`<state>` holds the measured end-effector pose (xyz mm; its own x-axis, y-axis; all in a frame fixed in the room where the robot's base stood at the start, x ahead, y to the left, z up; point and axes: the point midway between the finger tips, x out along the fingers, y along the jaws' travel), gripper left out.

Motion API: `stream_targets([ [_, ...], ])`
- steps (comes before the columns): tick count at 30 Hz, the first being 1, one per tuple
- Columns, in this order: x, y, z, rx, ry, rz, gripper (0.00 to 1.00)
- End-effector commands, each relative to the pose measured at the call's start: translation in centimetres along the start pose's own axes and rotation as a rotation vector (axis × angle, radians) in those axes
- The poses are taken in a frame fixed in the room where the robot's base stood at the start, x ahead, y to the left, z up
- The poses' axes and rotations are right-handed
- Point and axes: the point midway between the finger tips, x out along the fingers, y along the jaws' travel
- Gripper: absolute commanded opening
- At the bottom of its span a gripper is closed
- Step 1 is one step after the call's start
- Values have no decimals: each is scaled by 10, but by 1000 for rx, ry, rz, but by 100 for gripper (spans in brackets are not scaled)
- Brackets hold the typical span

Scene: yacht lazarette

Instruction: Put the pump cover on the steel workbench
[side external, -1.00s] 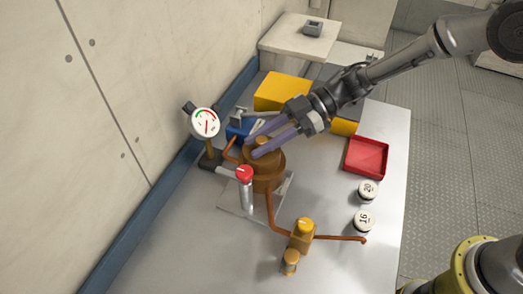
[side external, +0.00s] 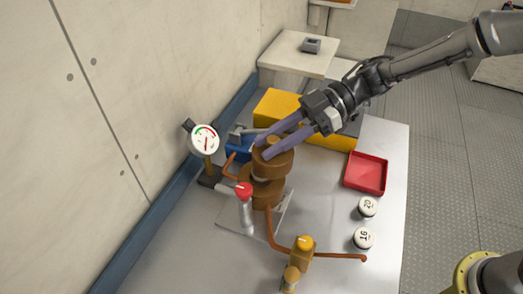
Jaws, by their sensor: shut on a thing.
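The pump cover (side external: 273,160) is a brown, bronze-coloured round cap. My gripper (side external: 263,147) is shut on its top, with the two purple fingers reaching in from the upper right. The cover is held just above the pump body (side external: 267,193), with a narrow gap showing between them. The pump body stands on a plate on the steel workbench (side external: 325,205), whose bare grey top shows around it.
A gauge (side external: 204,139) and a red-knobbed post (side external: 244,205) stand close left of the pump. Copper pipe and a yellow-knobbed valve (side external: 304,245) lie in front. A red tray (side external: 366,174) and weights marked 20 (side external: 368,207) and 16 (side external: 363,238) sit right. Yellow boxes (side external: 285,108) stand behind.

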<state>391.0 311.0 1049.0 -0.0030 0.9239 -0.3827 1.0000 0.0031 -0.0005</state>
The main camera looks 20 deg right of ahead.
Motion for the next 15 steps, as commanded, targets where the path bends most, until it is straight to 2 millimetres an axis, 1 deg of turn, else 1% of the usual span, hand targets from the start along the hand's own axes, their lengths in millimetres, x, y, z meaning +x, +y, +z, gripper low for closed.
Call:
stream_targets([
  [1,-12,-8,-12,-8,3,6,0],
  [4,-32,-23,-27,-7,3,5,0],
  [6,-45,-38,-28,-3,1,5,0],
  [9,-61,-55,-31,-3,2,5,0],
  [15,-83,-79,-36,-2,1,4,0],
])
